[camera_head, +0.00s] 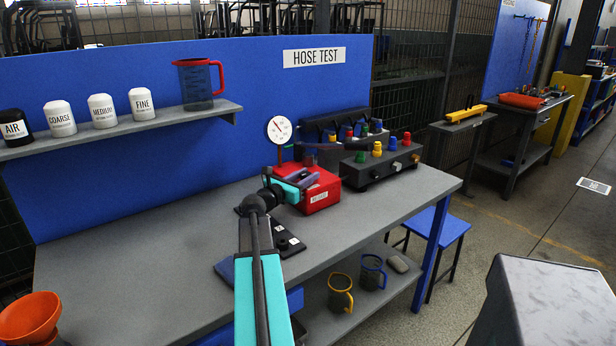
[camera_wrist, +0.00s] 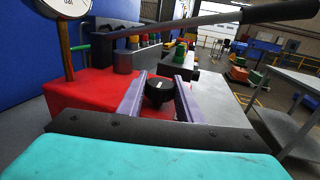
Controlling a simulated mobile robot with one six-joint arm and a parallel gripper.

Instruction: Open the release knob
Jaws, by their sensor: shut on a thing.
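A black round release knob (camera_wrist: 158,92) is on a red pump box (camera_wrist: 85,92) in the wrist view. My gripper (camera_wrist: 161,82) has one purple finger on each side of the knob and is shut on it. In the head view, my gripper (camera_head: 301,179) reaches over the red box (camera_head: 322,197) on the grey workbench, and the knob is hidden there. A white label is on the front of the box, too small to read surely.
A long lever with a black handle (camera_wrist: 282,11) crosses above my gripper. A dark valve block (camera_head: 382,167) with coloured caps stands right of the box. A shelf (camera_head: 120,128) with labelled canisters and a jug is at the left.

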